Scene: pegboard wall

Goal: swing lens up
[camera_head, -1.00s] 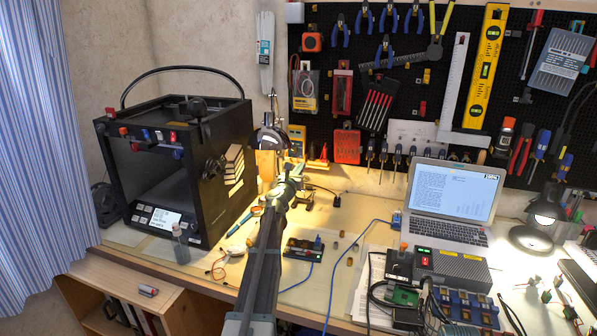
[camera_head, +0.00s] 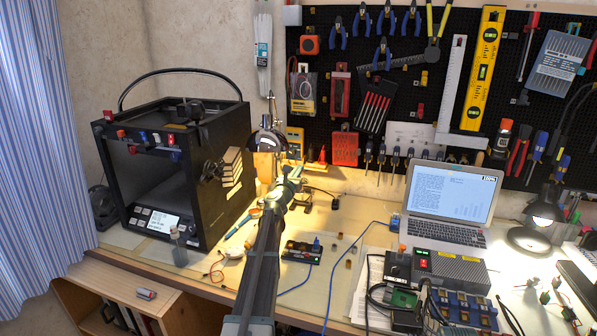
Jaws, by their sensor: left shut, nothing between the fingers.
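The lens (camera_head: 268,140) is the dark round piece on a small stand at the back middle of the bench, beside the 3D printer. My left arm reaches up from the bottom of the view, and my left gripper (camera_head: 291,173) is just below and to the right of the lens. The gripper is shut with nothing seen in it. The arm hides the lower part of the stand, and I cannot tell whether the fingertips touch the lens. My right gripper is not in view.
The black 3D printer (camera_head: 178,170) stands to the left. A small board (camera_head: 302,252) with a blue cable lies right of my arm. An open laptop (camera_head: 449,200) and a lit lamp (camera_head: 540,218) stand to the right. The pegboard (camera_head: 400,140) with tools is behind.

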